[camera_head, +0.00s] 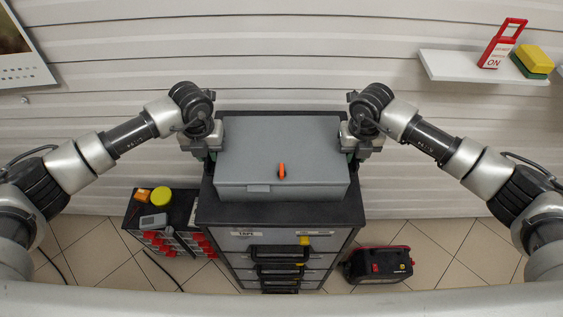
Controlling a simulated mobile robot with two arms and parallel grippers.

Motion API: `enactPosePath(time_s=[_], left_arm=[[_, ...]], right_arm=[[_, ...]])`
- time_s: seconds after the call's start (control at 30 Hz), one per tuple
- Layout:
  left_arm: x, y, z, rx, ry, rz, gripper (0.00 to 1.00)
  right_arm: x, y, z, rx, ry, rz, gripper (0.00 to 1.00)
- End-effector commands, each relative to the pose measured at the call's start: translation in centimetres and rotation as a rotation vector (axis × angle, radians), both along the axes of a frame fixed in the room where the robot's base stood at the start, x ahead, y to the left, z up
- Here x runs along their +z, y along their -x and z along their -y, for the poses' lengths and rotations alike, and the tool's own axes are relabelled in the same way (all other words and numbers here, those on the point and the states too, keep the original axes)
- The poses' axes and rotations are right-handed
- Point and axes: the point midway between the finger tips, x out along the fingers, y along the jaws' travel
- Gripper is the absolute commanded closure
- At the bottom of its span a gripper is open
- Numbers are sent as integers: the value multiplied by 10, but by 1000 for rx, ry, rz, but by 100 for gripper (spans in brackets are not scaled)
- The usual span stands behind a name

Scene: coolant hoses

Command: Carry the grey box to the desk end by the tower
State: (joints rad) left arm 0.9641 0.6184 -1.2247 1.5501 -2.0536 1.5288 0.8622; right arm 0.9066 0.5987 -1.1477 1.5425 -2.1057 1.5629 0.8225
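The grey box (250,150) sits on the dark top of a drawer cabinet (285,214) in the middle of the head view. Its lid is closed and carries a small orange part (282,171). My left gripper (210,160) is at the box's left side, and my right gripper (353,157) is at its right side. The fingers of both are largely hidden by the wrists and the box edges, so I cannot tell whether they touch it or how far they are open. I see no desk end or tower in this view.
A low dark unit (178,210) with a yellow-lidded container (161,196) and red-fronted bins stands left of the cabinet. A red and black case (378,265) lies on the tiled floor at right. A white shelf (470,68) is on the wall behind, upper right.

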Motion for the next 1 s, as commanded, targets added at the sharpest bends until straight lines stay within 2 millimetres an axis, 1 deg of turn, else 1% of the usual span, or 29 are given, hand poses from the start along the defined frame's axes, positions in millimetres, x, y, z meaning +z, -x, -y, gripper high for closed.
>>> enactPosePath(time_s=[0.07, 0.1, 0.23, 0.27, 1.0], left_arm=[[0, 0, 0, 0, 0, 0, 77], [0, 0, 0, 0, 0, 0, 78], [0, 0, 0, 0, 0, 0, 98], [0, 0, 0, 0, 0, 0, 100], [1, 0, 0, 0, 0, 1, 100]], right_arm=[[0, 0, 0, 0, 0, 0, 77], [0, 0, 0, 0, 0, 0, 78], [0, 0, 0, 0, 0, 0, 98], [0, 0, 0, 0, 0, 0, 100], [1, 0, 0, 0, -1, 0, 100]])
